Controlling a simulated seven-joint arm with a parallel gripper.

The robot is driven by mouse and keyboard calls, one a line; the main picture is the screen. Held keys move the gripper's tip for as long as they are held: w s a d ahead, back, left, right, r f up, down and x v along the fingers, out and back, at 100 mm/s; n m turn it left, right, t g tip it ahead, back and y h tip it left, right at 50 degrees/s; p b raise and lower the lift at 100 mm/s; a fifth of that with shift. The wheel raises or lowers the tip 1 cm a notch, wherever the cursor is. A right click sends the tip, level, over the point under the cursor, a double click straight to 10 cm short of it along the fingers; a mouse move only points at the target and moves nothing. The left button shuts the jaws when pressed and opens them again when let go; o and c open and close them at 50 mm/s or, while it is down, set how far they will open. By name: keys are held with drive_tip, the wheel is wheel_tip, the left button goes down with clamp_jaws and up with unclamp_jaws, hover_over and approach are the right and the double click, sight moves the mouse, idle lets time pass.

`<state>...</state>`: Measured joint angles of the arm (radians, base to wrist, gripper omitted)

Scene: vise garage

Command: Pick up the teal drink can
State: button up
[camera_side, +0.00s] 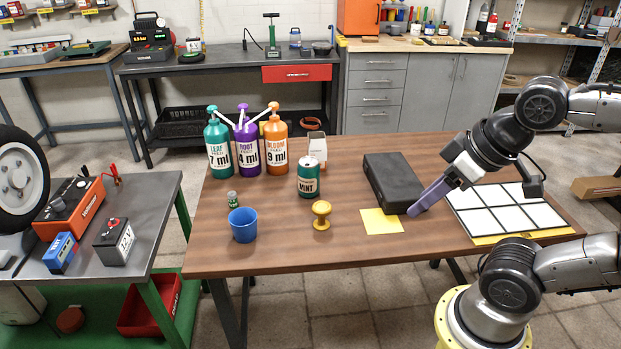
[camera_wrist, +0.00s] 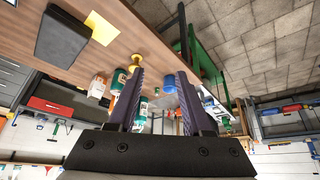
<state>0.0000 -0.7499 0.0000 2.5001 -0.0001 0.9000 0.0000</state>
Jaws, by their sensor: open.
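The teal drink can (camera_side: 309,181), labelled MINT, stands upright on the wooden table, in front of a small white box. In the wrist view the can (camera_wrist: 118,80) seems to show just left of the left finger, and its label is not readable there. My gripper (camera_side: 416,208) is to the right of the can, low over the table beside a black block, with its purple fingers pointing down and left. In the wrist view my gripper (camera_wrist: 160,84) has its fingers apart with nothing held between them.
The black block (camera_side: 392,181) and yellow sheet (camera_side: 381,222) lie between can and gripper. A yellow knob-shaped object (camera_side: 321,214) stands in front of the can. Pump bottles (camera_side: 246,150) stand behind left; a blue cup (camera_side: 243,226) and small green jar (camera_side: 232,199) stand left.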

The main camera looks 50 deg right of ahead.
idle(0.3)
drive_tip(key=o, duration=0.8)
